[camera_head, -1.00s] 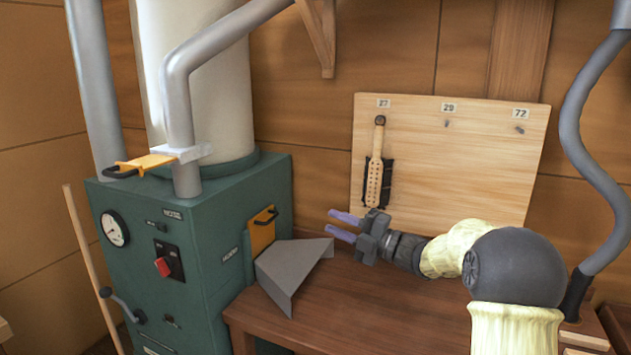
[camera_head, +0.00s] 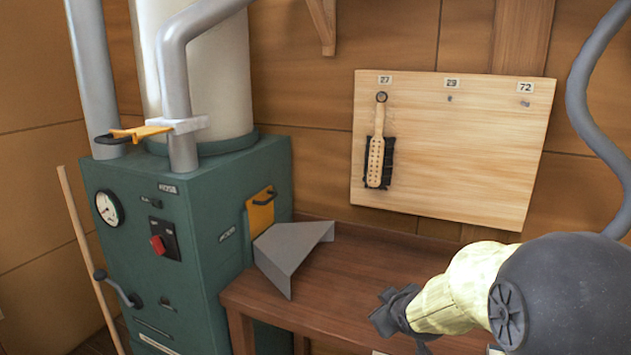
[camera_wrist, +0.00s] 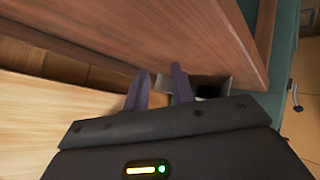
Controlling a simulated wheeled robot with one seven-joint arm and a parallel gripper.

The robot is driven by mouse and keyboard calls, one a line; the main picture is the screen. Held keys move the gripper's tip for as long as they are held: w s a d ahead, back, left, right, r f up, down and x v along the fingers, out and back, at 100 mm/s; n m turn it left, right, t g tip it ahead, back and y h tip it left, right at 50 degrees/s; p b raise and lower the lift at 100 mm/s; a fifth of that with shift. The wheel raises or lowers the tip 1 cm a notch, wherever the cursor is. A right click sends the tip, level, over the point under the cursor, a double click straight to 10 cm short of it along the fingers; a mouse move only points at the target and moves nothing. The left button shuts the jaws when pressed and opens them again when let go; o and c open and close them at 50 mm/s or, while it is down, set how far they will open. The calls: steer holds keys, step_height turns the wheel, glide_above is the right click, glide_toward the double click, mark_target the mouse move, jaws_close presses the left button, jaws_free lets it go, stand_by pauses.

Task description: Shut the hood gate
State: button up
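The hood gate is an orange plate with a dark handle (camera_head: 261,212). It stands raised on the side of the green machine (camera_head: 205,290), just above a grey flared hood (camera_head: 288,252). A label beside it seems to read HOOD. My gripper (camera_wrist: 161,69) shows two purple fingers, apart and with nothing between them.
A second orange slide (camera_head: 138,133) juts left from the grey pipe. The wooden bench (camera_head: 330,290) lies below the hood. A pegboard (camera_head: 460,160) with a hanging brush (camera_head: 378,155) is behind. A grey hose (camera_head: 590,110) runs down the right.

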steer(key=s+f+m+g+b, duration=0.1)
steer(key=s+f+m+g, duration=0.4)
steer(key=s, duration=0.5)
steer(key=s+f+m+g+b, duration=0.2)
steer(key=s+f, duration=0.4)
steer(key=s, duration=0.4)
step_height(320, 180, up, 22)
steer(key=p, duration=2.2)
steer(key=shift+r+h+p, duration=0.2)
steer(key=shift+h+p, duration=0.2)
steer(key=shift+s, duration=0.1)
steer(key=shift+c, duration=0.3)
